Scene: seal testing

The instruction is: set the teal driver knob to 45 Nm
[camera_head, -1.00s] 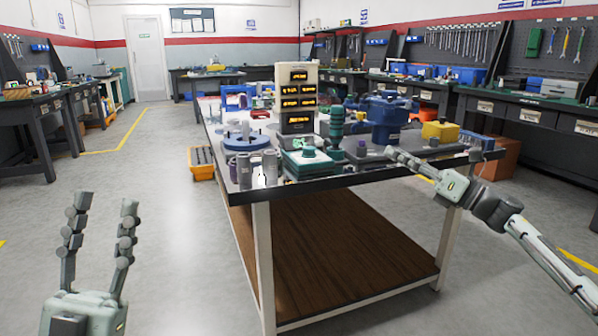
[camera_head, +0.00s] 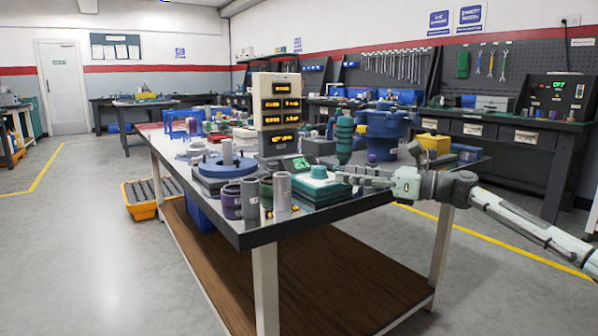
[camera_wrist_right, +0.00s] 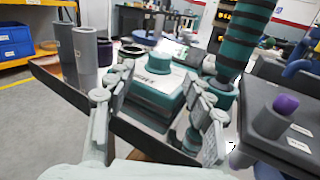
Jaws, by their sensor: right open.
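A teal box with a white top plate and a round teal knob (camera_head: 319,171) sits near the table's front edge. In the right wrist view the knob (camera_wrist_right: 159,66) shows beyond my fingers. An upright teal ribbed driver (camera_head: 344,140) stands behind it; its ribbed body (camera_wrist_right: 244,40) rises at the right of the wrist view. Which teal part is the named knob, and its setting, I cannot tell. My right gripper (camera_head: 350,179) is open, beside the box's right side. In the wrist view its fingers (camera_wrist_right: 162,88) are spread toward the box, with nothing visibly held. My left gripper is out of view.
A display tower (camera_head: 280,114) with lit amber readouts stands behind the box. Grey and purple cylinders (camera_head: 249,196) stand left of it, near the front edge. A blue round fixture (camera_head: 221,167) and a large blue housing (camera_head: 385,134) stand farther back. The floor left is mostly clear.

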